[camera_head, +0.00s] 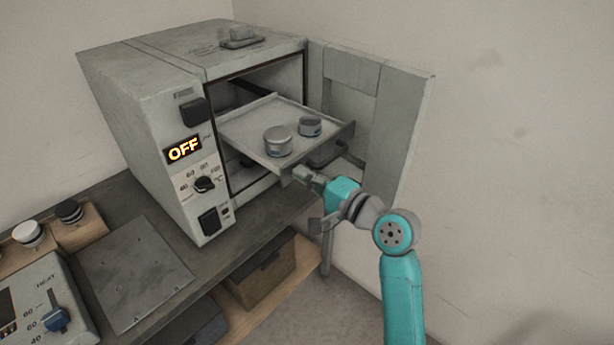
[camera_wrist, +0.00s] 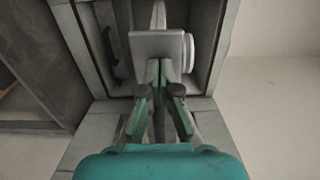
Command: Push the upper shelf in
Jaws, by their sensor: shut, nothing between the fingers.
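The upper shelf (camera_head: 240,124) is a light grey tray pulled out of the oven (camera_head: 150,100), whose door (camera_head: 400,110) stands open to the right. Two round tins stand on the shelf, a light one (camera_head: 278,141) and a darker one (camera_head: 311,126). My gripper (camera_head: 300,174) is shut and empty at the front of the shelf, near its front edge. In the wrist view the closed fingertips (camera_wrist: 159,68) are close to a flat grey plate (camera_wrist: 157,44); I cannot tell whether they touch it.
The oven display (camera_head: 184,150) reads OFF. A grey plate (camera_head: 130,270), a heater unit (camera_head: 40,310) and jars (camera_head: 28,234) are on the bench to the left. A box (camera_head: 262,277) sits under the bench. The wall is close behind the open door.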

